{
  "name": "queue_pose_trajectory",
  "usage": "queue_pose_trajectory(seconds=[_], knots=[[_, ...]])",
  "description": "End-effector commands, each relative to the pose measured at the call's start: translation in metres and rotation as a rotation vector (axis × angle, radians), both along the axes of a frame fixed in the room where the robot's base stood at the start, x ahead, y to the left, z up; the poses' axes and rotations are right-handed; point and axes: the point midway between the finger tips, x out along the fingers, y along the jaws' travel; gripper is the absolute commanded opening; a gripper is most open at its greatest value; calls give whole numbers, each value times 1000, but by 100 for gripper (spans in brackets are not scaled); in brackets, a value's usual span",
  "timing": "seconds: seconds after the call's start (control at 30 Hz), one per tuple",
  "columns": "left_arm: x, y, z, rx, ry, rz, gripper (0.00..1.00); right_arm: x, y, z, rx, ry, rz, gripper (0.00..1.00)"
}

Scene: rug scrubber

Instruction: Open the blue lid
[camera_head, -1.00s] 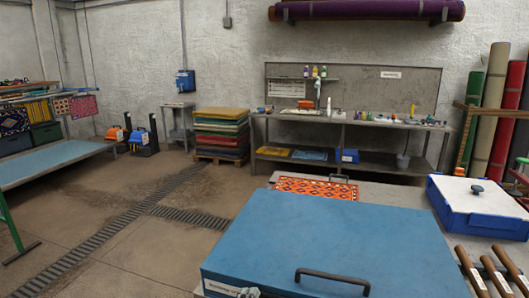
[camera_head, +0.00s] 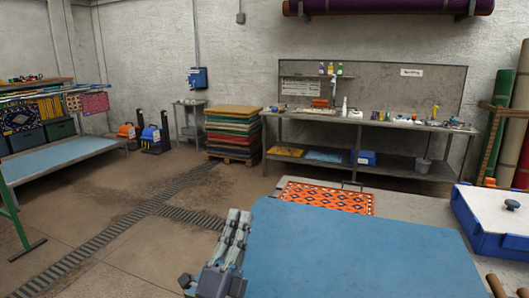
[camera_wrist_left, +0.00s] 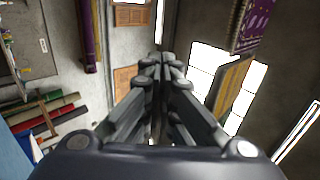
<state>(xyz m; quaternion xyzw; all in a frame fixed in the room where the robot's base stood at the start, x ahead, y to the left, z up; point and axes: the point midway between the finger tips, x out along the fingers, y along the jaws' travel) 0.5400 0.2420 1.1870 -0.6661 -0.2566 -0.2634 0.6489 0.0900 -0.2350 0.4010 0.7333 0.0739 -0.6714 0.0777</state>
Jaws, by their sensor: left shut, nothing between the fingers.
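The blue lid (camera_head: 365,245) is a large flat panel at the bottom centre of the head view, lying flat on the work table. It appears closed, and its front edge is cut off by the picture's bottom. Its black handle is outside the head view. My left gripper (camera_head: 238,216) is at the lid's left edge in the head view, with its fingers pointing up and away. I cannot tell whether it touches the lid. In the left wrist view my left gripper (camera_wrist_left: 160,62) has its fingers together with nothing between them. My right gripper is not in view.
An orange patterned rug piece (camera_head: 325,197) lies behind the lid on the table (camera_head: 405,203). A blue box with a white lid (camera_head: 492,215) stands to the right, near a brown handle (camera_head: 496,286). A long bench (camera_head: 400,123) stands by the back wall.

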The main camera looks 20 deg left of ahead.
Motion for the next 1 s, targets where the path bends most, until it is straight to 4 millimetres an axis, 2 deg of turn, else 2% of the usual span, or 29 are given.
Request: queue_pose_trajectory(seconds=[0.1, 0.23, 0.7, 1.0], knots=[[-5, 1, 14, 20, -32, 18, 0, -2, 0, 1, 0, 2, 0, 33], [4, 1, 28, 21, -37, 20, 0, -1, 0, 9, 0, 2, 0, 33], [72, 1, 96, 19, -32, 18, 0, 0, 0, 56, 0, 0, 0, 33], [92, 1, 111, 19, -31, 18, 0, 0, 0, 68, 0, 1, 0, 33]])
